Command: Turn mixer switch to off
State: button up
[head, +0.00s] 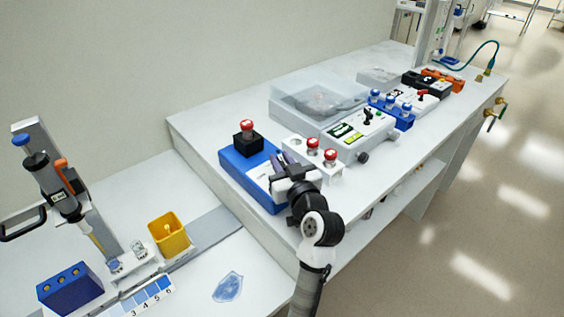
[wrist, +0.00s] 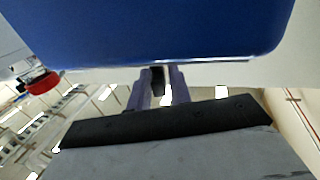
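The blue mixer (head: 241,172) sits on the raised bench, with a black block and a red-capped vial (head: 247,130) on top. Its blue body (wrist: 165,28) fills the top of the wrist view. My gripper (head: 278,160) is at the mixer's right side. In the wrist view the two purple fingers of my gripper (wrist: 163,80) are a little apart, with their tips close to the mixer's edge. A small dark part (wrist: 157,79) shows between the fingertips, probably the switch; I cannot tell whether they touch it. The switch's position cannot be read, and my gripper hides part of this side.
A white rack (head: 335,180) with red-capped vials stands just right of my gripper; one red cap (wrist: 41,84) shows at left in the wrist view. Beyond are a grey device (head: 362,128) and a blue rack (head: 403,120). A yellow bin (head: 168,234) stands on the lower bench.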

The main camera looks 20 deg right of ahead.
jog(key=shift+o, duration=1.1)
jog(key=shift+s+f, duration=0.1)
jog(key=shift+s, duration=0.05)
jog(key=s+b, duration=0.2)
jog(key=s, duration=1.1)
jog(key=shift+s+d, duration=0.15)
jog(key=shift+s, duration=0.1)
